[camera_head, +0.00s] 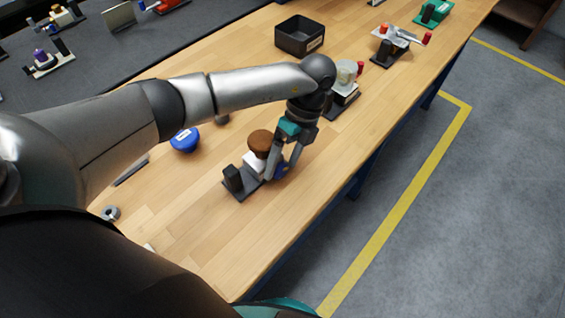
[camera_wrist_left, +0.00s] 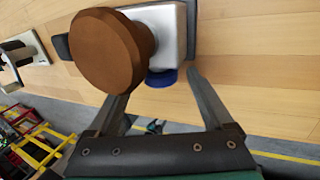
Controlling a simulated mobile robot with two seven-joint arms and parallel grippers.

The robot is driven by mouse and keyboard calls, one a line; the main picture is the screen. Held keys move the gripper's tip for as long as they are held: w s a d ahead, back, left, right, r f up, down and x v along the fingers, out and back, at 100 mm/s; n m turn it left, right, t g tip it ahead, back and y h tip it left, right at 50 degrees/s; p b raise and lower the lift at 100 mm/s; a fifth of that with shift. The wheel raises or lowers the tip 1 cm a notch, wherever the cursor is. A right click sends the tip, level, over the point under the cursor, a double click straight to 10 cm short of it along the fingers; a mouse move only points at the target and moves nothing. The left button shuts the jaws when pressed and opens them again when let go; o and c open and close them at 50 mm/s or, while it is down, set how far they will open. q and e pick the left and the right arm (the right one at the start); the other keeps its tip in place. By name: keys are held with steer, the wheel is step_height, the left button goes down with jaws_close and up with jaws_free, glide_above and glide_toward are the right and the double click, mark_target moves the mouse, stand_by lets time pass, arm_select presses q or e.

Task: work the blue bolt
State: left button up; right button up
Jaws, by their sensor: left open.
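The blue bolt (camera_head: 281,170) is on the right side of a valve actuator, whose white body (camera_head: 253,164) sits on a dark base under a brown round knob (camera_head: 260,142). In the left wrist view the blue bolt (camera_wrist_left: 161,77) shows below the white body, partly hidden by the brown knob (camera_wrist_left: 108,50). My left gripper (camera_head: 283,172) is at the actuator's right side. Its fingers (camera_wrist_left: 157,85) are open, one on each side of the bolt, with a visible gap to the right finger. Contact at the left finger cannot be told. My right gripper is not in view.
A blue cap-like part (camera_head: 184,140) lies on the wooden table left of the actuator, with a metal nut (camera_head: 111,213) nearer me. A black bin (camera_head: 299,36) and another valve unit (camera_head: 345,82) stand farther back. The table's front edge is close on the right.

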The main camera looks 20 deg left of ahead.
arm_select(q)
steer(key=shift+s+a+f, duration=0.1)
steer(key=shift+s+f, duration=0.05)
steer(key=shift+f, duration=0.25)
steer(key=shift+c, duration=0.2)
jaws_close()
stand_by(0.3)
